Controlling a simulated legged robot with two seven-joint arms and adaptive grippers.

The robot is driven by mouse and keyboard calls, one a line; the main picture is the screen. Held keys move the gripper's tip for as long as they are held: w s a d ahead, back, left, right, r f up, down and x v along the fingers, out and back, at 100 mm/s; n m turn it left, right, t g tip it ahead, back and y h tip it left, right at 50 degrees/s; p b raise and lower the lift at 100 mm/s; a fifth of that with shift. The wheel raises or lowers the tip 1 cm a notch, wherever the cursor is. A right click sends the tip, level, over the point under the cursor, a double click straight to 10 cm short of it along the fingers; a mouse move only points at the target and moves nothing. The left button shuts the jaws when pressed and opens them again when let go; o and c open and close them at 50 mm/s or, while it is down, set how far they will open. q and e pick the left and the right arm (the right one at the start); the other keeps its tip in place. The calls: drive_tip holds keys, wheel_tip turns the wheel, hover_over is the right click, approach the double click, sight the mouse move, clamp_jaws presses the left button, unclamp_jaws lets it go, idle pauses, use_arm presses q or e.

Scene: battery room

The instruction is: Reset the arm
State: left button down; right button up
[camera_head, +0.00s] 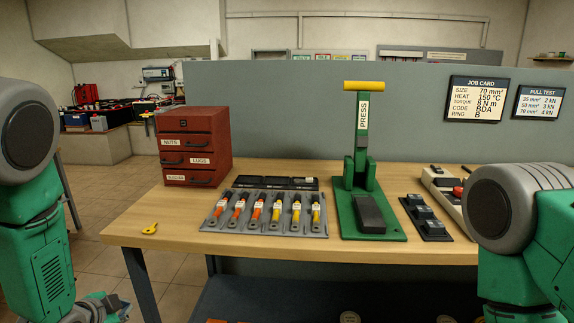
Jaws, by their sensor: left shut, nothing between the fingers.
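My left arm comes down along the left edge of the head view. Its gripper (112,308) is at the bottom left, low and in front of the table's left end, partly cut off by the lower edge. It is shut and empty. My right arm fills the right edge, and its gripper is out of view. The wooden table (150,205) stands in front of me, with neither arm seen touching it.
On the table are a red drawer cabinet (194,140), a grey tray (210,222) of orange and yellow tools, a green press (362,180), a dark block holder (425,217) and a small yellow lug (150,229). A grey panel (270,110) stands behind.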

use_arm(q)
drive_tip(key=s+d+f+n+g, duration=0.3)
drive_tip(key=s+f, duration=0.1)
drive_tip(key=s, duration=0.7)
drive_tip(key=s+d+f+n+g, duration=0.3)
drive_tip(key=s+f, duration=0.1)
drive_tip(key=s, duration=0.8)
drive_tip(key=s+d+f+n+g, duration=0.3)
drive_tip(key=s+f+n, duration=0.1)
drive_tip(key=s, duration=0.7)
drive_tip(key=shift+s+f, duration=0.2)
drive_tip(key=shift+f, duration=0.4)
drive_tip(key=shift+w, duration=0.15)
